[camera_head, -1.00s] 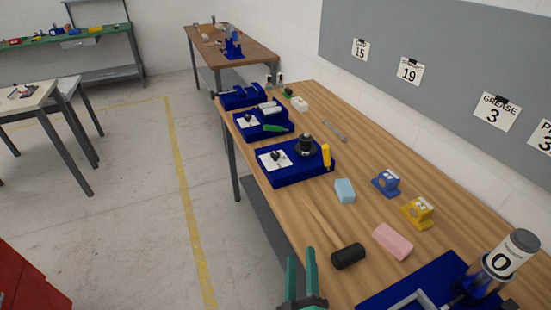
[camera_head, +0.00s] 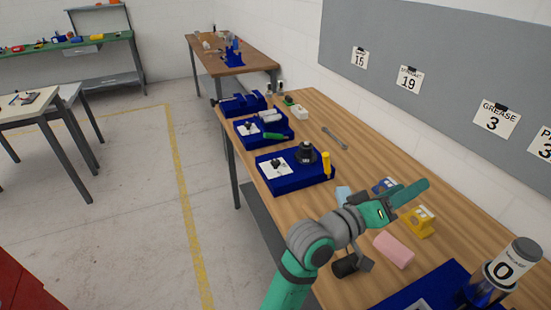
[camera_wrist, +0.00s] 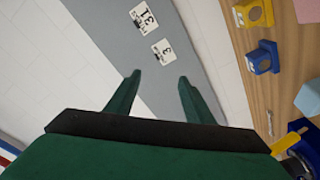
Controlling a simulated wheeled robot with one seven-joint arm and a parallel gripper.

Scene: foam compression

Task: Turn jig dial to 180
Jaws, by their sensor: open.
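The nearest blue jig base (camera_head: 300,183) stands on the wooden bench in the head view. It carries a white plate (camera_head: 268,170) with a small black dial knob (camera_head: 278,163), a black round part (camera_head: 306,154) and a yellow-handled piece (camera_head: 326,160). The dial's reading is too small to tell. My gripper (camera_head: 412,190) is open and empty over the bench, to the right of this jig and apart from it. In the wrist view its two fingers (camera_wrist: 160,76) are spread with nothing between them, facing the wall board. The dial is not visible there.
A pink foam block (camera_head: 394,251), a yellow bracket (camera_head: 420,222) and a blue bracket (camera_head: 384,184) lie near my arm. Two more blue bases stand farther back. A labelled cylinder (camera_head: 508,265) stands front right.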

